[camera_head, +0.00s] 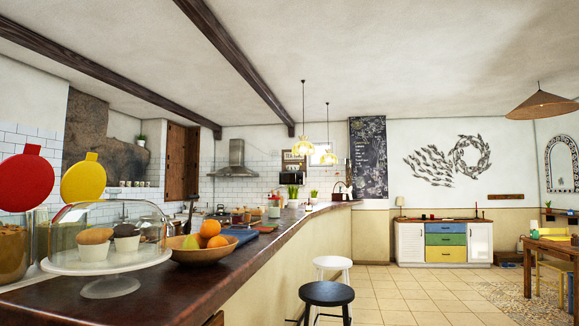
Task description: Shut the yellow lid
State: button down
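The yellow lid (83,178) is a round disc with a small tab on top. It stands raised and roughly upright at the left of the view, above the dark counter. The container under it is mostly hidden behind the glass dome (112,222) of a cake stand, so I cannot make out its rim or hinge. A similar red lid (27,180) stands raised just to its left, above a jar with brown contents (12,252) that is cut by the left edge. My gripper is not in view.
The white cake stand (110,286) with cupcakes stands in front of the lids. A wooden bowl of fruit (207,250) is to its right on the counter (165,300). Two stools, white (333,264) and black (326,293), stand beside the counter. The tiled floor (400,290) is open farther right.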

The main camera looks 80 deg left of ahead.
aim_at(87, 179)
jog(key=u, duration=2.3)
